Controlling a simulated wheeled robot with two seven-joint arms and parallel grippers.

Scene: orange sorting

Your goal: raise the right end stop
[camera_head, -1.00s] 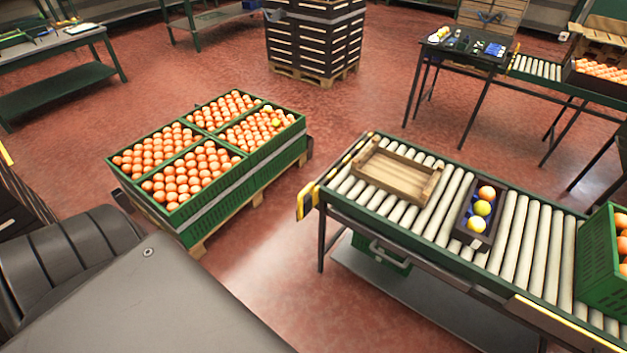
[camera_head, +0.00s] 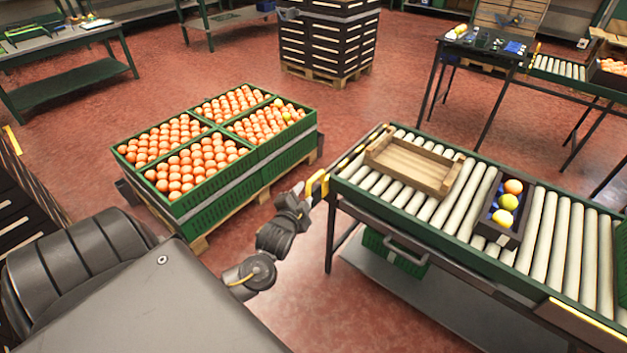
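A roller conveyor (camera_head: 432,213) with a green frame runs from the middle to the right edge. A yellow bar (camera_head: 352,153) lies along its left end, and a yellow end piece (camera_head: 322,184) is at the near corner of that end. I cannot tell which yellow part is the right end stop. My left gripper (camera_head: 309,193) is at the near corner, close beside the yellow end piece. Its fingers are too small and dark to show whether they are open or touching it. My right gripper is out of view.
A wooden tray (camera_head: 412,165) and a dark box (camera_head: 490,220) holding several fruits stand on the rollers. Green crates of oranges (camera_head: 243,197) sit on a pallet to the left. Red floor lies between them and the conveyor.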

